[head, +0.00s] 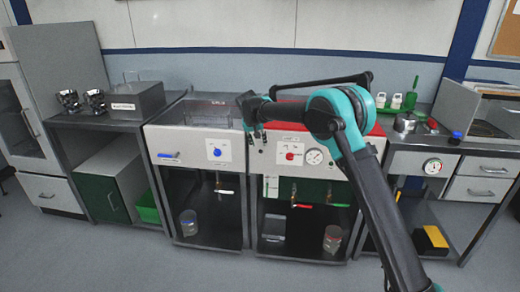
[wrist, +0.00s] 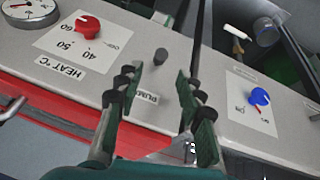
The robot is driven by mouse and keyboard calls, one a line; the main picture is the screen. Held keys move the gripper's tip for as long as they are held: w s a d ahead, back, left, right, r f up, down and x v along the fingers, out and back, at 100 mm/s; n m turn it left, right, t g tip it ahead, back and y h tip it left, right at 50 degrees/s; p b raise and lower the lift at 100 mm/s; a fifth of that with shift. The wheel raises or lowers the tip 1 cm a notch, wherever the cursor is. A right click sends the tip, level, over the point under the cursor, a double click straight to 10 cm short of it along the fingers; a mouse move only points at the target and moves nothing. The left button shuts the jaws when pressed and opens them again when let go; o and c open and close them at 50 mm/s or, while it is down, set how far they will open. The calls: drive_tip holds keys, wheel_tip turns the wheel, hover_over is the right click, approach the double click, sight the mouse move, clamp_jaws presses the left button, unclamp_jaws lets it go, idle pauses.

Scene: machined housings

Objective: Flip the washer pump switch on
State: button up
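The pump switch (wrist: 161,56) is a small dark stub on the grey front panel, by a label reading PUMP (wrist: 147,96) in the wrist view. I cannot tell which way it is set. My gripper (wrist: 157,80) is open and empty, its dark fingers pointing at the panel. In the picture the fingertips lie on either side of the switch's line, with the stub just beyond them; no contact is visible. In the head view my gripper (head: 255,135) is in front of the washer panel (head: 270,163), left of the red knob, and the switch is not distinguishable there.
The red heat knob (wrist: 88,27) and a round gauge (wrist: 28,12) are on one side of the switch. A blue knob (wrist: 260,97) is on the neighbouring unit's panel (head: 185,152). Below the panel are a red-handled valve (head: 300,205) and a glass beaker (head: 333,238).

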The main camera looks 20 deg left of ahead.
drive_tip(key=shift+v, duration=2)
